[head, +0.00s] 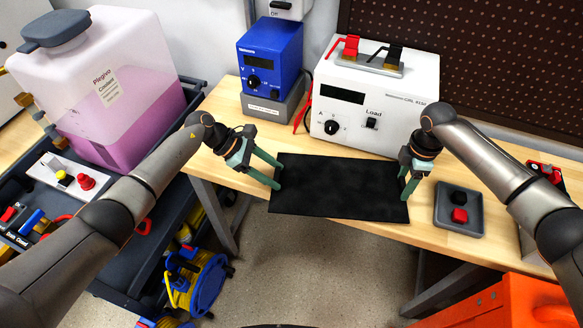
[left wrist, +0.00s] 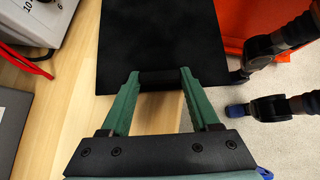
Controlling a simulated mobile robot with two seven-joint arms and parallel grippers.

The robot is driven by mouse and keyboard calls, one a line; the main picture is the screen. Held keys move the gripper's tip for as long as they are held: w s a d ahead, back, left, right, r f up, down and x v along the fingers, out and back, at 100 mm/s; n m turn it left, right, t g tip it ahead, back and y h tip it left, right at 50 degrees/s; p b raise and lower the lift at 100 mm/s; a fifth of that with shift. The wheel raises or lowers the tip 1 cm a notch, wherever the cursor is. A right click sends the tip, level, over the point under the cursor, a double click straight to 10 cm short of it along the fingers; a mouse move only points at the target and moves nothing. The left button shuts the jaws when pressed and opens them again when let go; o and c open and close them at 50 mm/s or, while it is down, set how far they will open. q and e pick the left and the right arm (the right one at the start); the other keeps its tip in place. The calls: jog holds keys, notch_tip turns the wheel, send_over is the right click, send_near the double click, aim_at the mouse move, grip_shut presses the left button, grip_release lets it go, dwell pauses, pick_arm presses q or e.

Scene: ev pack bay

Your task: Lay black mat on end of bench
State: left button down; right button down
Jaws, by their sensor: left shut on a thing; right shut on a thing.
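The black mat (head: 335,188) is a flat dark rectangle at the front of the wooden bench (head: 225,125), and its near part reaches past the bench's front edge. My left gripper (head: 278,173) is shut on the mat's left edge. In the left wrist view the green fingers (left wrist: 157,78) grip the edge of the mat (left wrist: 160,40). My right gripper (head: 406,188) is shut on the mat's right edge. Whether the mat touches the bench top cannot be told.
A white load unit (head: 360,105) and a blue meter (head: 270,60) stand behind the mat. A grey tray (head: 443,220) with red and black pieces lies to its right. A dark cart with a pink coolant tank (head: 110,90) stands left. An orange case (head: 500,305) is at the front right.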

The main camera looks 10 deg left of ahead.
pick_arm(q)
jog(key=shift+f, duration=0.4)
pick_arm(e)
jog(key=shift+f, duration=0.45)
pick_arm(q)
jog(key=c, duration=0.6)
grip_release()
jog(key=shift+f+b, duration=0.15)
jog(key=shift+b, duration=0.2)
pick_arm(e)
jog(key=c, duration=0.6)
grip_release()
jog(key=shift+f, duration=0.15)
pick_arm(q)
jog(key=shift+o, duration=0.8)
pick_arm(e)
jog(key=shift+o, duration=0.8)
pick_arm(q)
jog(key=o, duration=0.3)
pick_arm(e)
jog(key=o, duration=0.3)
jog(key=shift+r, duration=0.3)
pick_arm(q)
jog(key=v, duration=1.2)
pick_arm(e)
notch_tip(320, 180, up, 12)
jog(key=shift+f, duration=0.1)
jog(key=shift+f, duration=0.1)
